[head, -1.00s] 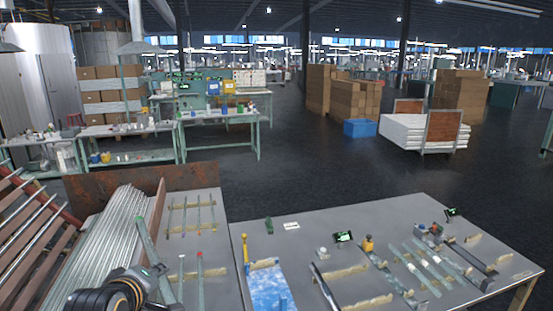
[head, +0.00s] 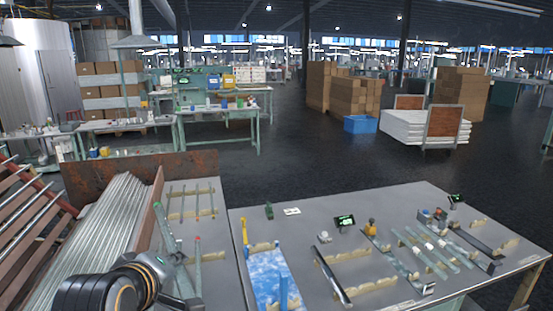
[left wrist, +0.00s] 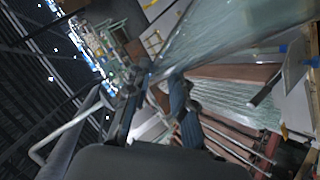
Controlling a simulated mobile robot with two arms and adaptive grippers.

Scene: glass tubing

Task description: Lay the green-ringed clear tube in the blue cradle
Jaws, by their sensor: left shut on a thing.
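My left gripper (head: 172,268) is at the lower left in the head view, shut on a long clear, greenish tube (head: 162,222) that slants up and left from it. In the left wrist view the tube (left wrist: 225,40) runs large from the fingers to the upper right. A blue-and-white panel (head: 268,270) with a blue upright (head: 283,290) lies on the table right of the gripper; I cannot tell which part is the blue cradle. My right gripper is out of view.
The grey table (head: 300,230) holds more wooden supports, tubes and small devices to the right. A bundle of glass rods (head: 100,225) lies at left.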

